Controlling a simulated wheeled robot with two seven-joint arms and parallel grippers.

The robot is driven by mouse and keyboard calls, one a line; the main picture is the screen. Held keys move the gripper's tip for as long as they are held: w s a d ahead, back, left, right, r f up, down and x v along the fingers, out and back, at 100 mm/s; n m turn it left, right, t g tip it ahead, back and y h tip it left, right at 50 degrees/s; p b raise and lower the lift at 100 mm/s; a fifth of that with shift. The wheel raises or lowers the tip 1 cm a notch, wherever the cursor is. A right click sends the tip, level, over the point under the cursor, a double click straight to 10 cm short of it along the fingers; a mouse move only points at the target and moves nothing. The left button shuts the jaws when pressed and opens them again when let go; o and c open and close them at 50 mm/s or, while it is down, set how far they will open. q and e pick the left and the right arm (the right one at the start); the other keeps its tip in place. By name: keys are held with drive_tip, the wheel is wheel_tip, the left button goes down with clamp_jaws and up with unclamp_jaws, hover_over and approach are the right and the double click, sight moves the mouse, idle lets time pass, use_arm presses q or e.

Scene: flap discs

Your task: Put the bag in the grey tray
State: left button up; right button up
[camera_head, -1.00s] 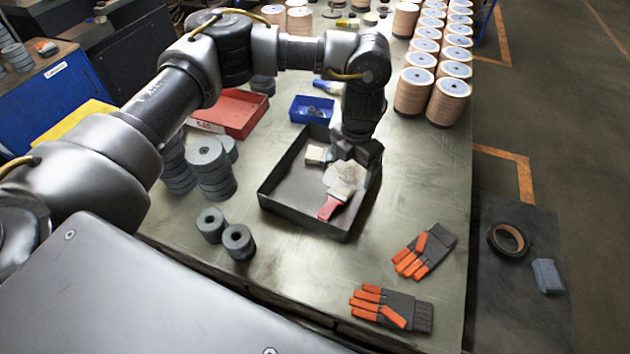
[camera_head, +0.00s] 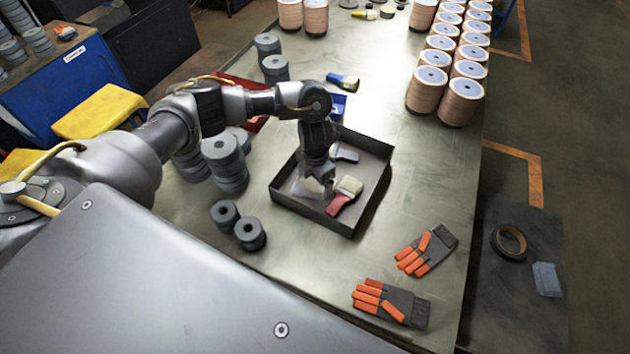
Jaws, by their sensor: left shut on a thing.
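The dark grey tray (camera_head: 376,193) stands on the table in the middle of the view. My left gripper (camera_head: 320,180) points down inside the tray's outline, toward its left side. It is shut on a small pale, clear-looking bag (camera_head: 307,187), which is partly hidden by the fingers. I cannot tell whether the bag touches the tray floor. A red-handled brush (camera_head: 345,195) lies in the tray just right of the bag. A grey-handled brush (camera_head: 345,154) lies behind it, partly hidden by my arm. My right gripper is not in view.
Stacks of grey discs (camera_head: 225,160) stand left of the tray. A blue bin (camera_head: 338,107) and a red bin (camera_head: 255,124) are behind it, partly covered by my arm. Two orange-and-grey gloves (camera_head: 390,302) lie at the front right. Table right of the tray is clear.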

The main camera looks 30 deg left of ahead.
use_arm(q)
drive_tip(key=shift+f, duration=0.65)
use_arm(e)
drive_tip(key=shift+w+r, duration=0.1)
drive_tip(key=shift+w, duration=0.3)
use_arm(q)
drive_tip(key=o, duration=1.3)
drive_tip(key=shift+c, duration=0.2)
wheel_tip(320, 180, up, 12)
drive_tip(key=shift+b, duration=0.3)
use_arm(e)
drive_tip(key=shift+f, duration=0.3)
use_arm(q)
drive_tip(key=shift+f, duration=0.1)
